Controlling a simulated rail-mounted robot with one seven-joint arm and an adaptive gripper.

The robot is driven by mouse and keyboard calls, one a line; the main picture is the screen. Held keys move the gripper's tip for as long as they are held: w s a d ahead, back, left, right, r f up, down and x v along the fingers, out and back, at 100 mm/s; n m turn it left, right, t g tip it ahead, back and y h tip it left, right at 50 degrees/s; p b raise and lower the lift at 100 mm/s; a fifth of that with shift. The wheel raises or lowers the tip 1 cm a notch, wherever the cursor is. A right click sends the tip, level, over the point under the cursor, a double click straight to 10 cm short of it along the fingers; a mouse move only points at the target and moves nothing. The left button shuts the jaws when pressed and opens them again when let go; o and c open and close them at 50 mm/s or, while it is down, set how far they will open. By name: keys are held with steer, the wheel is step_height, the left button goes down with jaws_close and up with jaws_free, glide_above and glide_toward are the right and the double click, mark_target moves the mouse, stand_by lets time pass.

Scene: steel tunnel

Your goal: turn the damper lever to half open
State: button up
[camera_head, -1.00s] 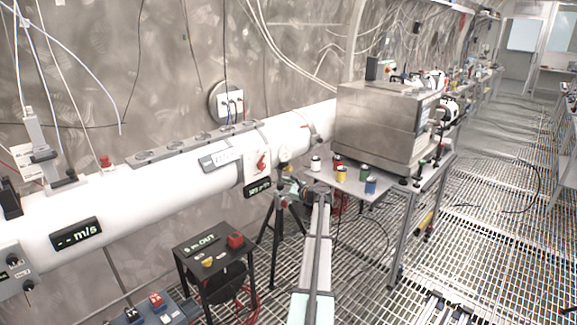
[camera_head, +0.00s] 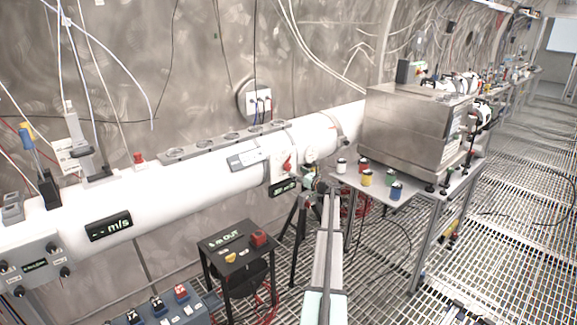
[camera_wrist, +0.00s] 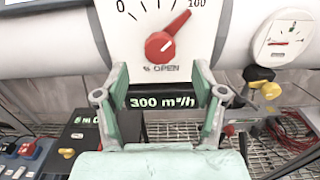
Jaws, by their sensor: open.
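The damper lever (camera_wrist: 166,44) is a red knob with a pointer on a white dial plate (camera_wrist: 133,52) marked 0 to 100 and "% OPEN". Its pointer slants up and right, close to the 100 mark. In the head view the lever (camera_head: 287,164) is a small red shape on the white duct. My gripper (camera_wrist: 162,82) is open and empty. Its two fingers stand on either side of the plate's lower part, below the knob, and I see no contact with the knob. In the head view my gripper (camera_head: 309,182) is small and partly hidden by my arm.
A display (camera_wrist: 162,102) under the dial reads 300 m³/h. A black stand (camera_head: 237,250) is below the duct; a small table with colored jars (camera_head: 380,178) stands to the right.

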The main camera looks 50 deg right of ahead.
mark_target(289, 167)
steer(key=w+p, duration=0.1)
steer(key=w, duration=0.2)
steer(key=w+d+p, duration=0.1)
steer(key=w, duration=0.2)
steer(key=shift+w+d, duration=0.2)
steer(key=shift+w, duration=0.2)
steer(key=c, duration=1.1)
